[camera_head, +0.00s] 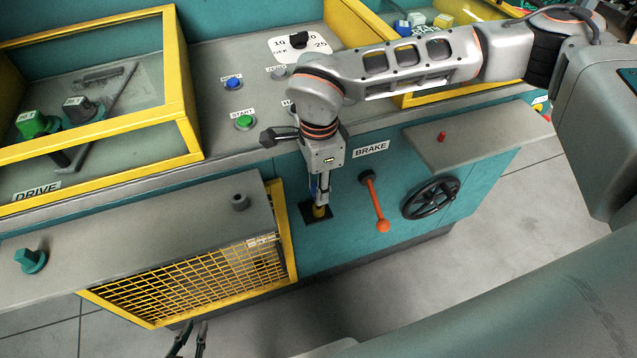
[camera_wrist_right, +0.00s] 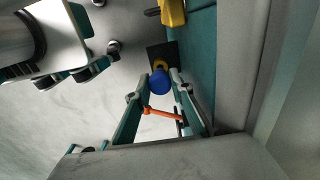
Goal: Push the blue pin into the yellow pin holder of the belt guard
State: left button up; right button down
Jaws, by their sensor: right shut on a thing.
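My right gripper (camera_head: 319,200) points down in front of the machine's teal face, below the green START button. In the right wrist view its fingers (camera_wrist_right: 162,92) are shut on the blue pin (camera_wrist_right: 160,81), whose round blue end faces the camera. The yellow pin holder (camera_head: 319,211) sits on a dark plate (camera_head: 309,217) beside the yellow mesh belt guard (camera_head: 289,250). In the wrist view the holder (camera_wrist_right: 186,69) shows just beyond the pin, partly hidden; I cannot tell whether they touch. My left gripper (camera_head: 190,340) is at the bottom edge, fingers apart, empty.
An orange-ended brake lever (camera_head: 375,205) hangs just right of the holder, with a black handwheel (camera_head: 431,198) further right. A grey shelf (camera_head: 140,240) with a dark knob (camera_head: 240,202) projects at left. Open floor lies in front.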

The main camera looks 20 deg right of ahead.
pick_arm(q)
jog(key=shift+w+r, duration=0.2)
jog(key=shift+r, duration=0.25)
pick_arm(e)
jog(key=shift+w, duration=0.1)
pick_arm(q)
jog(key=shift+s+f, duration=0.1)
jog(key=shift+f, duration=0.05)
pick_arm(e)
jog(key=shift+d, duration=0.1)
pick_arm(q)
jog(key=shift+w+r+p, duration=0.2)
jog(key=shift+r+p, duration=0.4)
jog(key=shift+r, duration=0.1)
pick_arm(e)
jog(key=shift+w+r, duration=0.2)
jog(key=shift+w, duration=0.2)
dwell(0.7)
jog(key=shift+f, duration=0.15)
pick_arm(q)
jog(key=shift+w+r, duration=0.15)
jog(key=shift+r, duration=0.25)
pick_arm(e)
jog(key=shift+s+f, duration=0.2)
jog(key=shift+f, duration=0.1)
dwell(0.7)
pick_arm(q)
jog(key=shift+r+t+p, duration=0.3)
jog(key=shift+r+p, duration=0.05)
jog(key=shift+p, duration=0.1)
